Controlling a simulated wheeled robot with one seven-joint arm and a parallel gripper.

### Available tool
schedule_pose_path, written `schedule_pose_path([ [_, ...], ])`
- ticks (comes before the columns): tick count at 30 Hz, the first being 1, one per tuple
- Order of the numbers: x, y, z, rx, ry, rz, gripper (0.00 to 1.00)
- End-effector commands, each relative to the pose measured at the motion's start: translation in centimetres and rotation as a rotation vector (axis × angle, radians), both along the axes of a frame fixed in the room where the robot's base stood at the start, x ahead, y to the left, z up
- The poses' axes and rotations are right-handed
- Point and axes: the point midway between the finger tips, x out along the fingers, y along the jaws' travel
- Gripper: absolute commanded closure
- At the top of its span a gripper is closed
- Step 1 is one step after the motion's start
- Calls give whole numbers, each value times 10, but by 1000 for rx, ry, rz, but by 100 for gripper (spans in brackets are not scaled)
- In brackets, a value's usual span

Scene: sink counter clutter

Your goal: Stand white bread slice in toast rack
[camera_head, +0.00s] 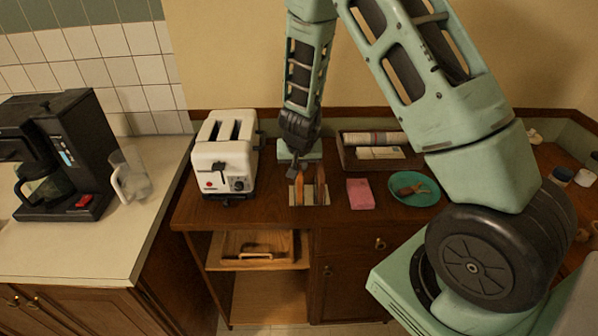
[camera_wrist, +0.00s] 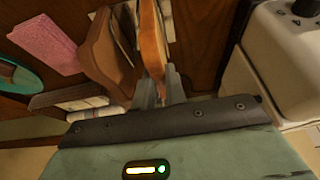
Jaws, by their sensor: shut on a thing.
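The toast rack (camera_head: 309,196) stands on the wooden counter in front of the wall, and part of its pale base and wires also shows at the top of the wrist view. My gripper (camera_head: 297,172) points down over the rack's left side. In the wrist view my gripper (camera_wrist: 160,88) is shut on an upright slice with an orange-tan crust, which I take as the white bread slice (camera_wrist: 153,45). This slice (camera_head: 299,188) is at the rack's left part; its lower edge is hidden, so I cannot tell whether it rests there. A darker brown slice (camera_wrist: 103,52) stands beside it in the rack.
A white toaster (camera_head: 225,160) stands close on the left. A pink sponge-like block (camera_head: 360,194) and a teal plate (camera_head: 428,195) with a brown item lie to the right. A long box (camera_head: 348,160) sits behind. The counter's front edge is close.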

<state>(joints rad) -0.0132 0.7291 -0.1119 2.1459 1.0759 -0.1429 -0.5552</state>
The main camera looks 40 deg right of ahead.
Motion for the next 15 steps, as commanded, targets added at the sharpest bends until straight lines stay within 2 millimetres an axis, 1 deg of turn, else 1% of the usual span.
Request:
schedule_pose_path([
  [1,0,0,-4,2,-1,1,100],
  [8,1,0,-3,-1,-2,1,100],
  [12,0,0,-7,0,-1,1,100],
  [13,0,0,-7,0,-1,1,85],
  [14,0,0,-6,0,-1,1,76],
  [15,0,0,-6,0,-1,1,66],
])
